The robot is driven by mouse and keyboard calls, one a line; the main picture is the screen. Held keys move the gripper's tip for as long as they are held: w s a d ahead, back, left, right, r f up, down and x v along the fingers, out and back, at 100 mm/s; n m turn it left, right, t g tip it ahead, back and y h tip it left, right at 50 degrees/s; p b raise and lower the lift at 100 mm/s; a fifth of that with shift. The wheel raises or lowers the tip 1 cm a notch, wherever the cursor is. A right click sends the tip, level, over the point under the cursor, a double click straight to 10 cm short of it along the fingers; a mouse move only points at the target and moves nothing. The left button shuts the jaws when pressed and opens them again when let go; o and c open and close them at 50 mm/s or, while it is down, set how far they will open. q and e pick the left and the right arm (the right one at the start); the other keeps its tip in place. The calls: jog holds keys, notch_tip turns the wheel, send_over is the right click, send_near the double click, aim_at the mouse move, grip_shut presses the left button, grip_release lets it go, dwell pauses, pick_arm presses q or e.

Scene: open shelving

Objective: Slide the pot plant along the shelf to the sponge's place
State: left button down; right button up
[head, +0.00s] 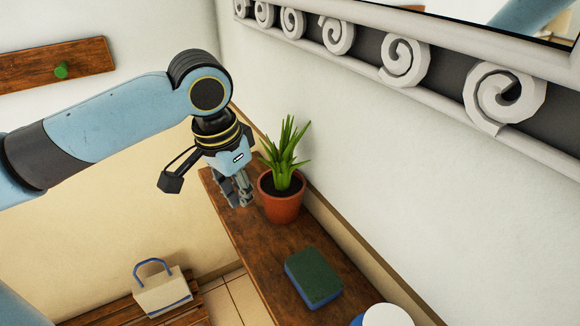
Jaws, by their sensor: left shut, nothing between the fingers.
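The pot plant (282,206), a terracotta pot with spiky green leaves, stands upright on the brown wooden shelf (257,245) near its far end. The sponge (314,277), green on top with a blue side, lies flat on the same shelf, nearer to me. My right gripper is not in view.
A white and blue round object (386,316) stands at the near end of the shelf, partly cut off. Bare shelf lies between pot and sponge. The wall runs along the shelf's right side. A bag (162,291) sits on a slatted bench below left.

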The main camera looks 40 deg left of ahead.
aim_at(289, 178)
pick_arm(q)
jog(key=w+p, duration=0.1)
jog(key=w, duration=1)
jog(key=shift+w, duration=0.2)
jog(key=shift+w+f, duration=0.1)
jog(key=shift+w, duration=0.1)
jog(key=shift+s+f+p, duration=0.1)
jog(key=shift+f+p, duration=0.25)
jog(key=shift+p, duration=0.15)
jog(key=shift+s+f, duration=0.1)
jog(key=shift+f, duration=0.3)
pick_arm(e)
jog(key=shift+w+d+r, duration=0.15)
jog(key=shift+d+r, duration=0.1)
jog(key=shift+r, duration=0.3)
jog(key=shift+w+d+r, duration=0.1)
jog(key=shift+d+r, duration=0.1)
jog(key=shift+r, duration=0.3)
pick_arm(q)
jog(key=shift+d, duration=0.1)
jog(key=shift+f, duration=0.1)
